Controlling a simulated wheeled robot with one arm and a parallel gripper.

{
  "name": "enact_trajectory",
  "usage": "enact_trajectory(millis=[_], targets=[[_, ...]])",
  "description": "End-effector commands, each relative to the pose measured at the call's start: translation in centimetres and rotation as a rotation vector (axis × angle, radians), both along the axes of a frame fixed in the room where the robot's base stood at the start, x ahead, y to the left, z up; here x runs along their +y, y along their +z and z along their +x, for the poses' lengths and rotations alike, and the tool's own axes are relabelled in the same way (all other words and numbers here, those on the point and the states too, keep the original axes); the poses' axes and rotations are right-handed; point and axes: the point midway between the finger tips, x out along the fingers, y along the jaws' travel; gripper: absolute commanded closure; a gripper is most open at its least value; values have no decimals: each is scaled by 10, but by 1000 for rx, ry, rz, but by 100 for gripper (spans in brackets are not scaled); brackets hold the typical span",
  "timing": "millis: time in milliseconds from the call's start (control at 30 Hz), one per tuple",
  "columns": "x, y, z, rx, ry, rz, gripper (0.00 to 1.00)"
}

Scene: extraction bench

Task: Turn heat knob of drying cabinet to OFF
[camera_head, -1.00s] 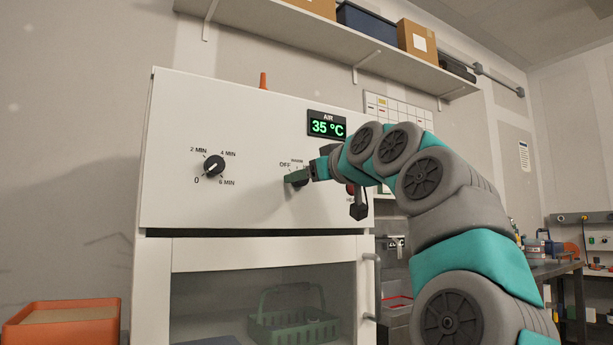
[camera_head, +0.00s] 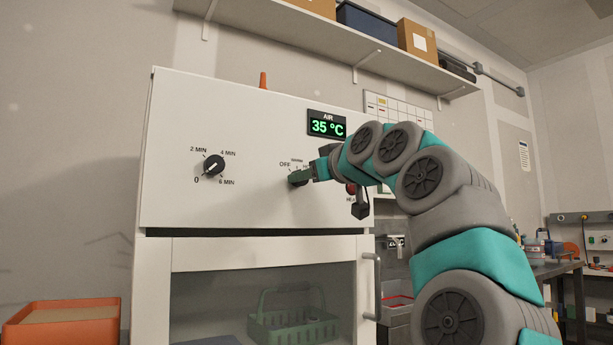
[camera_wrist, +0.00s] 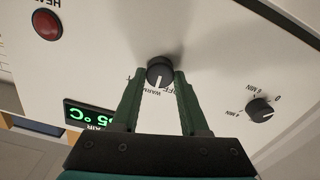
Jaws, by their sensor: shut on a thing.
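The white drying cabinet (camera_head: 240,120) fills the left and middle of the head view. Its heat knob (camera_wrist: 160,73) is black and round with a white pointer line, and shows clearly in the wrist view between my fingertips. There the line points down, between the WARM and OFF lettering. My gripper (camera_head: 300,178) reaches the panel from the right and is shut on the knob, hiding most of it in the head view. The OFF label (camera_head: 285,165) shows just up and left of my gripper. The green display (camera_head: 328,124) reads 35 °C.
A timer knob (camera_head: 213,166) sits left on the same panel; it also shows in the wrist view (camera_wrist: 261,110). A red button or lamp (camera_wrist: 47,25) lies near the heat knob, partly behind my arm in the head view. The cabinet door handle (camera_head: 378,285) is below. A shelf (camera_head: 300,30) hangs above.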

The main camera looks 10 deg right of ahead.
Motion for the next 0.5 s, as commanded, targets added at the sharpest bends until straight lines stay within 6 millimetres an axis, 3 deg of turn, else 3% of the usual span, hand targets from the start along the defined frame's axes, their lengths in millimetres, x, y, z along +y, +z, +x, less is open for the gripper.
enact_trajectory(millis=[500], targets=[[1,-1,0,-121,-1,-372,100]])
